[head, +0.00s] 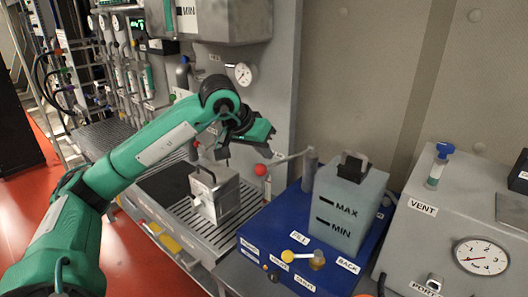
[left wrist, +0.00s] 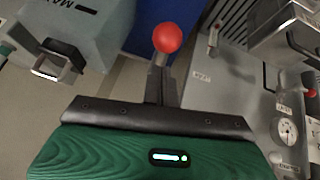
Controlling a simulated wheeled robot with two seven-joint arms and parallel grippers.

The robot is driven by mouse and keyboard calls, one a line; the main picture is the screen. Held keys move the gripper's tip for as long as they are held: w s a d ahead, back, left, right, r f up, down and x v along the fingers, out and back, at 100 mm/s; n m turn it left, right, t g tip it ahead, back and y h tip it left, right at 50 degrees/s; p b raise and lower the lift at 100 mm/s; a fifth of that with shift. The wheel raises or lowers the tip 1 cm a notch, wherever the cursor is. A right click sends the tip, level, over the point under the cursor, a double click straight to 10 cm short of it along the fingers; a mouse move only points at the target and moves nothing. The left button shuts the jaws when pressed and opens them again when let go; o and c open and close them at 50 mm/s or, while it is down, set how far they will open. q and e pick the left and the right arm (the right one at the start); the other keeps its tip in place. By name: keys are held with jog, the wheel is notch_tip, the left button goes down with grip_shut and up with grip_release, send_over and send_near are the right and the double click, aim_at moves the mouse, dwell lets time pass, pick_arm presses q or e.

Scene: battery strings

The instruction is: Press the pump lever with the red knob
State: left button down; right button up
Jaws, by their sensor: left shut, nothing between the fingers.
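The red knob (head: 261,169) sits at the left end of a thin grey pump lever (head: 287,159). The lever runs to an upright grey post (head: 311,170) beside the blue unit. In the left wrist view the red knob (left wrist: 167,37) shows just beyond the tips of my closed fingers (left wrist: 160,78). I cannot tell whether they touch it, but in the head view they look apart. My right gripper is not in view.
A grey tank (head: 347,202) marked MAX and MIN stands on the blue unit (head: 265,228), right of the lever. A metal block (head: 214,193) sits on a slotted tray (head: 180,228) below my gripper. A grey box with a gauge (head: 481,256) stands at the right.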

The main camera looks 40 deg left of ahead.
pick_arm(q)
jog(key=shift+s+d+f, duration=0.1)
jog(key=shift+d+f, duration=0.05)
jog(key=shift+f, duration=0.4)
